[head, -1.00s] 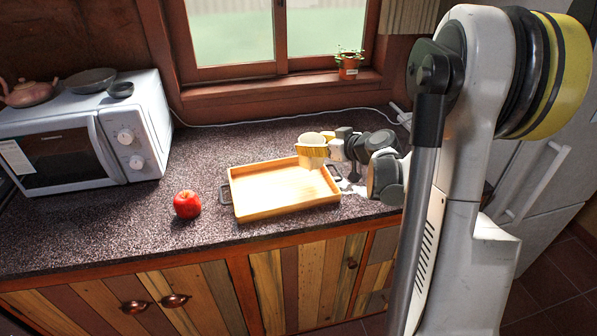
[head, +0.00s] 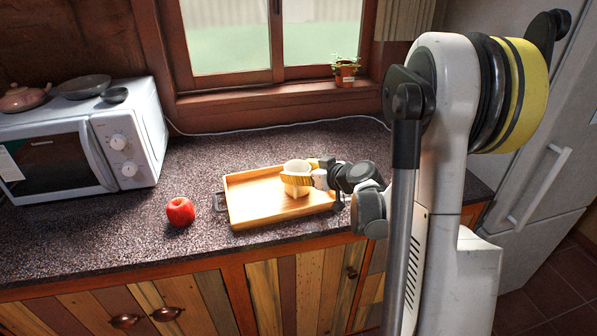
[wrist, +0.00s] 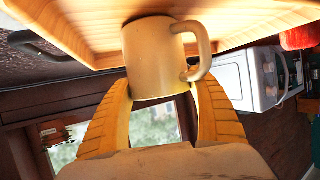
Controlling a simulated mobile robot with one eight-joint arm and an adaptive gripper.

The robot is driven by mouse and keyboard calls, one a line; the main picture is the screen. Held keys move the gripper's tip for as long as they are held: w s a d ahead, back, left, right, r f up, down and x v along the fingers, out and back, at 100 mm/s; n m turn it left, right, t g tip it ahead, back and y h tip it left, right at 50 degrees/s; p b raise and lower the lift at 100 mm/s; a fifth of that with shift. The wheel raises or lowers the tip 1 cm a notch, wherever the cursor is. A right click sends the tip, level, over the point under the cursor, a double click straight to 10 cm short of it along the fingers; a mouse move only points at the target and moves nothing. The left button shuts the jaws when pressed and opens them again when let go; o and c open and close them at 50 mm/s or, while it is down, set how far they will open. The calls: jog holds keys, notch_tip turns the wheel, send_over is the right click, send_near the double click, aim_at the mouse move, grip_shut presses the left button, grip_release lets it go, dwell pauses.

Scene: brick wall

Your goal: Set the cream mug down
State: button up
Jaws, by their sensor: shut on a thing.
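The cream mug (head: 297,166) is upright in my gripper (head: 296,181), at the right part of the wooden tray (head: 250,216). The yellow fingers are shut around the mug's sides. In the wrist view, the mug (wrist: 153,55) sits between the two ribbed fingers of my gripper (wrist: 160,86), its handle at the right. The tray (wrist: 75,45) lies beyond the mug in that view. I cannot tell whether the mug's base touches the tray floor.
A red apple (head: 180,212) lies on the speckled counter (head: 130,230) left of the tray. A white microwave (head: 130,150) with a teapot (head: 24,98) and bowls on top stands further left. A potted plant (head: 345,72) is on the window sill. The tray's left part is bare.

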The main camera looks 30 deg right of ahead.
jog(key=o, duration=1.4)
